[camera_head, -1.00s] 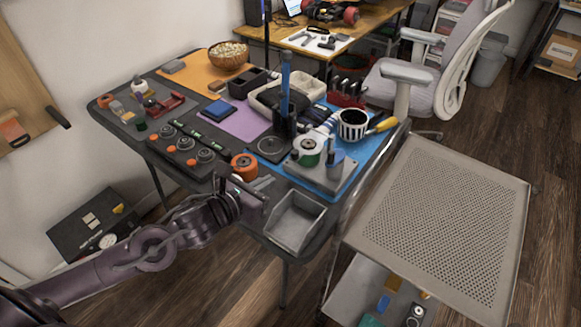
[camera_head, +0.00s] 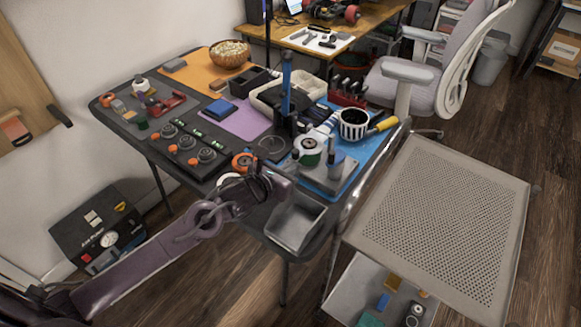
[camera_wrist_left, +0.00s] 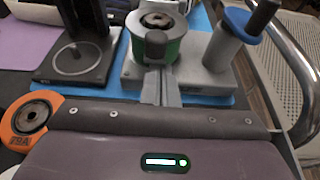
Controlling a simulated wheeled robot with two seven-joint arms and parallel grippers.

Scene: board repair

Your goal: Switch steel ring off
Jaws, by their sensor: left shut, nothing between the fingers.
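A dark control panel (camera_head: 182,147) with black round knobs, orange buttons and small green lights lies on the left half of the table. The knobs look ringed, but which ring is steel is too small to tell. My left gripper (camera_head: 286,184) is at the table's front edge, right of the panel and well apart from it. The panel is not in the wrist view. My right gripper is not in view.
An orange roll (camera_head: 243,161) sits beside my left gripper. A grey tray (camera_head: 296,222) is at the front corner. A blue mat (camera_head: 336,184) carries the grey block with the green roll, and a striped cup (camera_head: 353,123) stands behind. A perforated cart (camera_head: 440,225) is at right.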

